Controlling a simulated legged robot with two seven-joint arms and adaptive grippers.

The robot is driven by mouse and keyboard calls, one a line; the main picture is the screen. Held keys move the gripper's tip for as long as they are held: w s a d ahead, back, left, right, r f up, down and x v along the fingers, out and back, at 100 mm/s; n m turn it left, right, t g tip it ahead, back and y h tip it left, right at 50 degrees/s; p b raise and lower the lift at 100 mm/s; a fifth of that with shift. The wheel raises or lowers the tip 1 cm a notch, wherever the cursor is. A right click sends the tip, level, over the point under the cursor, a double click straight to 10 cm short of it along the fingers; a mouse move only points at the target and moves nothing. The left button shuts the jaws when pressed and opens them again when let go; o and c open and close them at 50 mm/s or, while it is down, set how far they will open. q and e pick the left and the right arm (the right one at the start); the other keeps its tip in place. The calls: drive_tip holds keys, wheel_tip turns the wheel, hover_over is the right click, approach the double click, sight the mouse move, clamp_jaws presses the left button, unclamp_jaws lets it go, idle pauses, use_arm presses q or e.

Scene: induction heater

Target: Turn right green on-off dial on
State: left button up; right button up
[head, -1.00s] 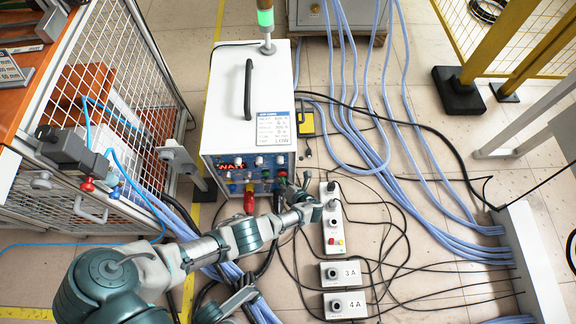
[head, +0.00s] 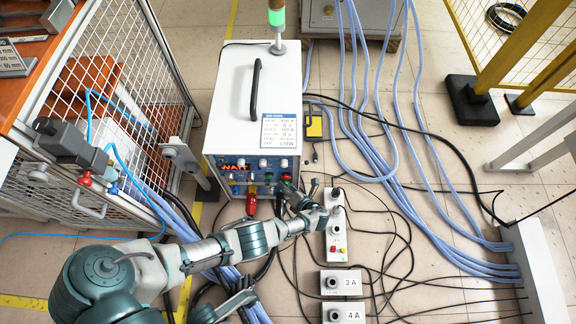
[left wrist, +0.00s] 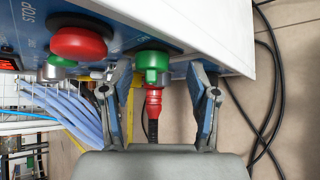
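The green dial (left wrist: 152,66) is on the blue front panel of the white heater box (head: 247,100). In the left wrist view it sits between the fingertips of my left gripper (left wrist: 160,78). The fingers are spread, one on each side, with gaps to the dial; depth to it is hard to judge. In the head view my left gripper (head: 303,189) is at the right part of the panel, and the dial is small there (head: 286,177). A grey-teal part of mine (head: 235,301), possibly my right gripper, shows at the bottom edge; its fingers are unclear.
A red mushroom button (left wrist: 79,43) is left of the dial, and a red connector (left wrist: 153,102) is below it. A control box (head: 336,238) stands on the floor to the right. Blue hoses (head: 398,140) and black cables cover the floor. A mesh cage (head: 100,110) stands left.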

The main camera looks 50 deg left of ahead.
use_arm(q)
drive_tip(key=shift+r, duration=0.15)
drive_tip(key=w+v, duration=0.1)
drive_tip(key=v, duration=1)
drive_tip(key=shift+s+d, duration=0.45)
